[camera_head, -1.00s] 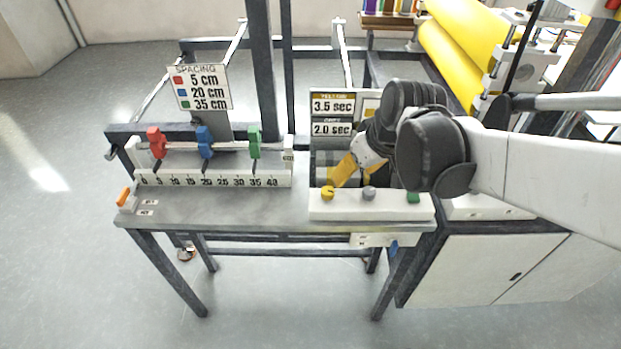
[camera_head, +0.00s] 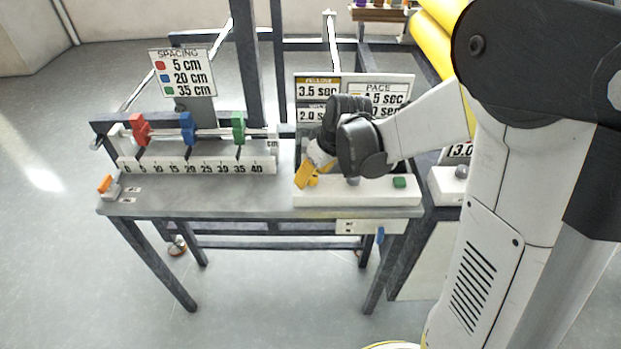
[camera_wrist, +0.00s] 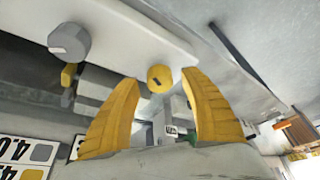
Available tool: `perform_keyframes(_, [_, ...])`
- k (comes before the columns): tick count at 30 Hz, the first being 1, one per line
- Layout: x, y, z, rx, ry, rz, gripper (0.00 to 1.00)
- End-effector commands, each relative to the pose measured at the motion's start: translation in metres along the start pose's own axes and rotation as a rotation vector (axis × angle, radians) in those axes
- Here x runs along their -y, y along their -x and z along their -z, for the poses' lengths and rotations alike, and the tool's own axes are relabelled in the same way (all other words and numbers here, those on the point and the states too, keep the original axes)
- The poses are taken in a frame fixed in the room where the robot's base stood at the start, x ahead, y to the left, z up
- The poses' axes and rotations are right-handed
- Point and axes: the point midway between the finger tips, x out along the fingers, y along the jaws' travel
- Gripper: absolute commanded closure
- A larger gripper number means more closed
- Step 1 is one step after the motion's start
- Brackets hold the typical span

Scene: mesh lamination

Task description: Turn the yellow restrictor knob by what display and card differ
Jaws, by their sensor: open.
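The yellow knob (camera_wrist: 160,77) sits on the white control box (camera_head: 330,195); its dark pointer mark shows in the wrist view. In the head view the yellow knob (camera_head: 313,182) is partly hidden by my gripper (camera_head: 303,177). My gripper (camera_wrist: 160,76) is open, with its yellow fingers on either side of the knob; I cannot tell whether they touch it. A display panel (camera_head: 317,91) reads 3.5 sec under a yellow heading and 2.0 sec below. The PACE card (camera_head: 379,88) beside it is partly covered by my arm; its lines look like ".5 sec" and "0 sec".
A grey knob (camera_wrist: 70,42) and a green button (camera_head: 399,182) share the control box. To the left are a ruler rail (camera_head: 200,160) with red, blue and green clamps and a SPACING card (camera_head: 182,73). A blue lever (camera_head: 380,235) hangs below the table edge.

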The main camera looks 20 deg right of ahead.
Motion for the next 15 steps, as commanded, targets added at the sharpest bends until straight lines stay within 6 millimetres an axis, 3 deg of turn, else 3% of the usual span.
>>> perform_keyframes(11, [0.0003, -0.0067, 0.0001, 0.000, 0.000, 0.000, 0.48])
perform_keyframes(15, [0.0002, -0.0067, 0.0000, 0.000, 0.000, 0.000, 0.89])
